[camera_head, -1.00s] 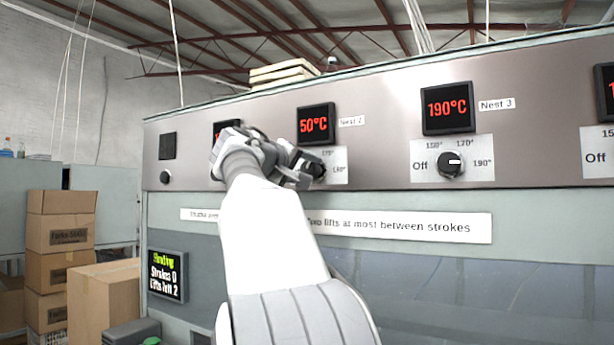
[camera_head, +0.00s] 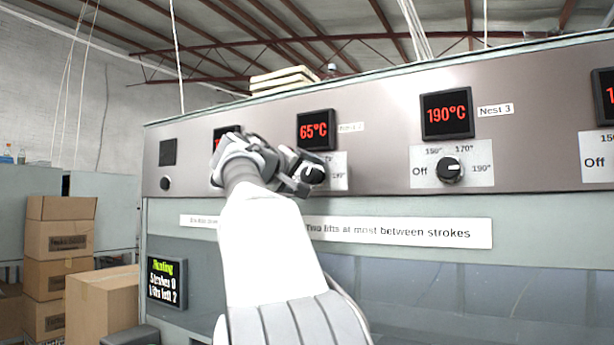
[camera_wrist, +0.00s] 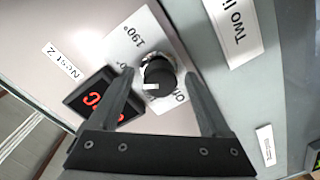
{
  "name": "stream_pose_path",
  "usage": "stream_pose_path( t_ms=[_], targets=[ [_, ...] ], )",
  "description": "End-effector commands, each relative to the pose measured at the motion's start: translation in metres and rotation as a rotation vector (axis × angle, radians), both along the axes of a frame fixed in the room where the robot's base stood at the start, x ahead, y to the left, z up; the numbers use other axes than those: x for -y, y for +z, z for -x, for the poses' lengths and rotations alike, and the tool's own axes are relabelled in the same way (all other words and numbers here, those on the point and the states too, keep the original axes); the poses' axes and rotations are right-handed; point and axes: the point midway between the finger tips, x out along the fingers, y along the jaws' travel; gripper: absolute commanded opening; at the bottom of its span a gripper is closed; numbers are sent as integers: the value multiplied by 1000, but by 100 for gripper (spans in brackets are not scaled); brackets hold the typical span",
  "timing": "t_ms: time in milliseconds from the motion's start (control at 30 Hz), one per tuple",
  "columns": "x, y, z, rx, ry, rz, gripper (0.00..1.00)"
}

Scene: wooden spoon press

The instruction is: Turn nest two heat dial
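The nest two heat dial (camera_head: 313,174) is a round black knob on a white scale plate, below a display (camera_head: 316,129) reading 65°C in red. In the wrist view the dial (camera_wrist: 159,75) carries a short white mark and "190°" is printed beside it. My gripper (camera_head: 300,170) is at the dial and hides the left part of its plate. In the wrist view my gripper (camera_wrist: 160,76) has its two dark fingers apart, one on each side of the knob, with visible gaps. The "Nest 2" label (camera_wrist: 62,62) is beside the display.
The nest three dial (camera_head: 450,170) and its 190°C display (camera_head: 447,113) are to the right. A notice strip (camera_head: 400,228) runs below the dials. A status screen (camera_head: 167,283) is at lower left. Cardboard boxes (camera_head: 58,250) stand at far left.

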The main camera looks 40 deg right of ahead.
Motion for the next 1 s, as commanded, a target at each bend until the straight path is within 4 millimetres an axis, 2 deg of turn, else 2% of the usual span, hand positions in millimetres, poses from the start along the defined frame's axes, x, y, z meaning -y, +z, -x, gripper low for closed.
stream_pose_path(
  t_ms=[233, 367, 467, 800, 1000],
  targets=[
    [-2, 0, 1, 0, 1, 1, 82],
    [-14, 0, 5, 1, 4, 0, 82],
    [-30, 0, 12, 2, 6, -1, 82],
    [-106, 4, 45, 1, 7, 0, 82],
    [-141, 6, 61, 0, 4, 0, 82]
  ],
)
